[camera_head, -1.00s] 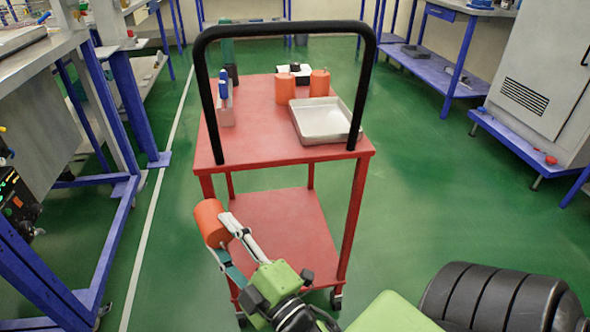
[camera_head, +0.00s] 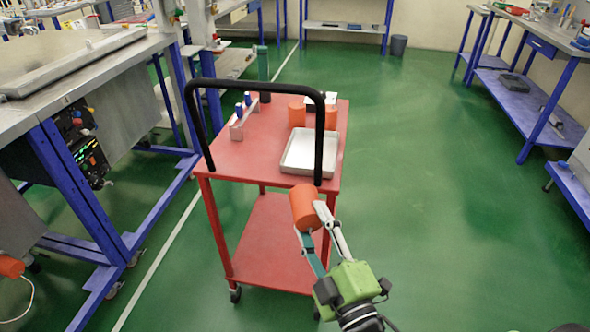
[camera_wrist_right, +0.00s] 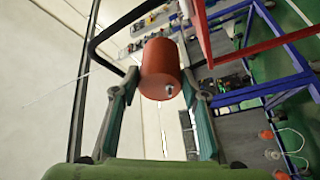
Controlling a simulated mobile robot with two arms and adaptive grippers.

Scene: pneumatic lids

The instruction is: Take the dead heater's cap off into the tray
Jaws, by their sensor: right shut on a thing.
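My right gripper (camera_head: 313,222) is shut on an orange cylindrical cap (camera_head: 303,204). It holds the cap in front of the cart's near right corner, short of the tray. In the right wrist view the cap (camera_wrist_right: 160,68) sits between the two fingertips, with a small metal stud on its end face. The shallow metal tray (camera_head: 286,166) lies on the right part of the red cart's top and looks empty. My left gripper is out of view. Which heater the cap belongs to cannot be told from here.
The red cart (camera_head: 237,161) has a black handle (camera_head: 319,146) arching at its near side, close to the cap.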

